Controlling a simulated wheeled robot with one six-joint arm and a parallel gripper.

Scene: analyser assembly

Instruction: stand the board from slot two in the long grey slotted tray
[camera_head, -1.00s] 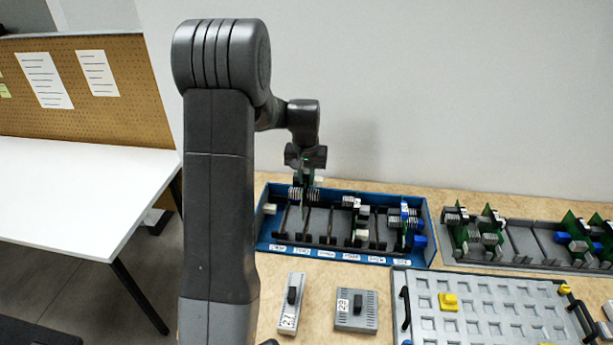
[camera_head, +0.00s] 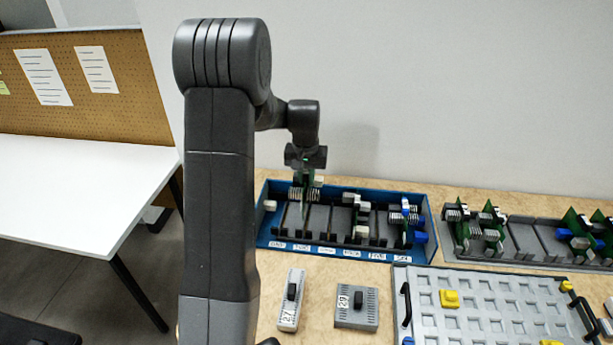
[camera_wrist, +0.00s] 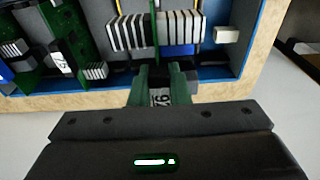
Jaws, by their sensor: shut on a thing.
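The green board (camera_head: 305,206) stands upright over the second slot from the left in the blue slotted tray (camera_head: 345,254). It carries pale finned blocks on both sides. My gripper (camera_head: 306,166) is shut on its top edge from above; the board also shows in the wrist view (camera_wrist: 155,38). I cannot tell whether its lower edge is still in the slot. The long grey slotted tray (camera_head: 512,262) lies to the right, with green boards standing at both ends and empty slots between them. My arm hides part of the scene at left.
Other boards (camera_head: 405,222) stand in the blue tray's right half. Two small grey modules (camera_head: 291,300) (camera_head: 357,308) lie in front. A grey gridded tray (camera_head: 480,315) with black handles and yellow pieces fills the front right. A white table (camera_head: 80,195) stands at left.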

